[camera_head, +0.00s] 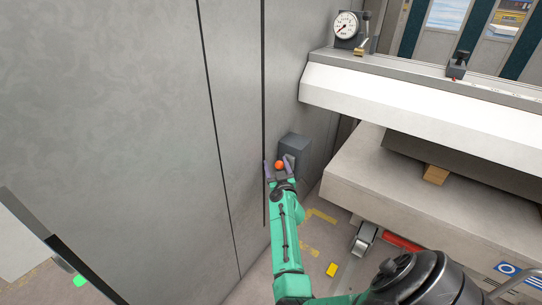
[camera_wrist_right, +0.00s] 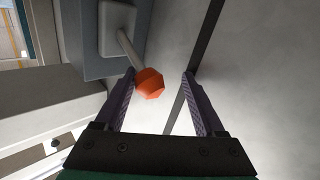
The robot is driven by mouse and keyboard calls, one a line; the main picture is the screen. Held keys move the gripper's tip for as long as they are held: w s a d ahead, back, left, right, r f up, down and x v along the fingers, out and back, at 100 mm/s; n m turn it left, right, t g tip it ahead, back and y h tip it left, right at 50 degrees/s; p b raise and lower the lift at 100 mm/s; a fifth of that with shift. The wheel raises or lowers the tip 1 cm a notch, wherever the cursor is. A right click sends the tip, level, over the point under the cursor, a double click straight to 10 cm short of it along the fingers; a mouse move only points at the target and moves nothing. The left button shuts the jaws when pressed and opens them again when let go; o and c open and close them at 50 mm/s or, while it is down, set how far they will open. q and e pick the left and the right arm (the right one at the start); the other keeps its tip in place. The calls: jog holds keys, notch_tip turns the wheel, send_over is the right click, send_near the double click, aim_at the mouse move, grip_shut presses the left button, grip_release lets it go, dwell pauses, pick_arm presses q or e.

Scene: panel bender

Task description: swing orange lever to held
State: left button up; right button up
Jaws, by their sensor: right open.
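The orange lever shows as an orange knob (camera_head: 279,165) at the end of a grey rod, in front of a grey box (camera_head: 294,149) on the cabinet wall. In the right wrist view the knob (camera_wrist_right: 149,83) lies between the fingertips of my right gripper (camera_wrist_right: 160,75), nearer the left finger. The rod (camera_wrist_right: 130,48) runs up and left to a pale plate on the box. My right gripper (camera_head: 278,163) is open around the knob, and I cannot tell whether a finger touches it. My left gripper is not in view.
The tall grey cabinet wall (camera_head: 150,120) stands close on the left. A white machine beam (camera_head: 420,98) with a dial gauge (camera_head: 346,25) is at the upper right. Below it is a grey bed (camera_head: 400,190) with a caster (camera_head: 364,238). Floor shows beneath my arm.

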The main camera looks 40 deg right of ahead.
jog(key=shift+d+r, duration=0.2)
jog(key=shift+r, duration=0.1)
jog(key=shift+d+f, duration=0.1)
jog(key=shift+d, duration=0.35)
jog(key=shift+w, duration=0.2)
jog(key=c, duration=0.5)
jog(key=shift+d+f, duration=0.1)
jog(key=shift+d, duration=0.05)
grip_shut()
jog(key=shift+s+a+f, duration=0.2)
jog(key=shift+a, duration=0.05)
